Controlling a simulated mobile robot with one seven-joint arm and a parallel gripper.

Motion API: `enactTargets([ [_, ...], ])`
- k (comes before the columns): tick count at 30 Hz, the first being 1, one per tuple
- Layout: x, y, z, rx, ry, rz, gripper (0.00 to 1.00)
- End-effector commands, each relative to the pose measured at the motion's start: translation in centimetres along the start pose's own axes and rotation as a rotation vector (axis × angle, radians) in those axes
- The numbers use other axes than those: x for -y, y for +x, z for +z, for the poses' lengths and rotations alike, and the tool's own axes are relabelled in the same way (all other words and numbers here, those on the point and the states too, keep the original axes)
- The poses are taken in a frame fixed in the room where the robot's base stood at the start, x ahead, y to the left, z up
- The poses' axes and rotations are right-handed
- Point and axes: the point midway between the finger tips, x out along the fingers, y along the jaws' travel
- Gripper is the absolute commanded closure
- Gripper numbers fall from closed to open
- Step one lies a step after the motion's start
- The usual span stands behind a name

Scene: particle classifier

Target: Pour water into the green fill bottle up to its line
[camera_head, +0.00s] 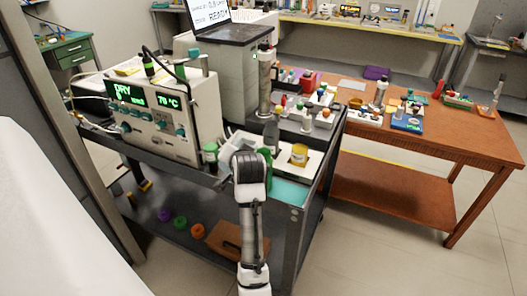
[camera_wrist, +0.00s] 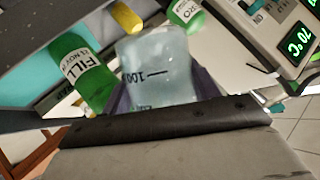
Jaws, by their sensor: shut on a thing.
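The green fill bottle (camera_wrist: 82,72) shows at the left of the wrist view, with a white label reading "FILL". My gripper (camera_wrist: 165,88) has its dark purple fingers on both sides of a clear, pale-blue container (camera_wrist: 158,62) with a black "100" mark. The container is close to the fill bottle, on its right in the wrist view; whether they touch, I cannot tell. It leans differently from the bottle in that picture. The fill line and any water level are not readable. In the head view my wrist hides the gripper, and a green bottle (camera_head: 267,154) shows just behind it.
A dryer box (camera_head: 165,105) reading "DRY 70 °C" stands left on the dark cart. A second green bottle (camera_wrist: 187,12) and a yellow piece (camera_wrist: 126,18) are near the held container. A wooden table (camera_head: 450,135) stands at the right.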

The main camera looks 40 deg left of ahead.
Motion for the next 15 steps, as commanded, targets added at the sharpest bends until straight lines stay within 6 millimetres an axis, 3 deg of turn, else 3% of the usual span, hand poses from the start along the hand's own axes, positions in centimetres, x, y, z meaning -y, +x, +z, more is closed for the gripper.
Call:
enactTargets([
  [15,0.24,-0.36,-0.62,0.020,0.049,-0.022,0.73],
])
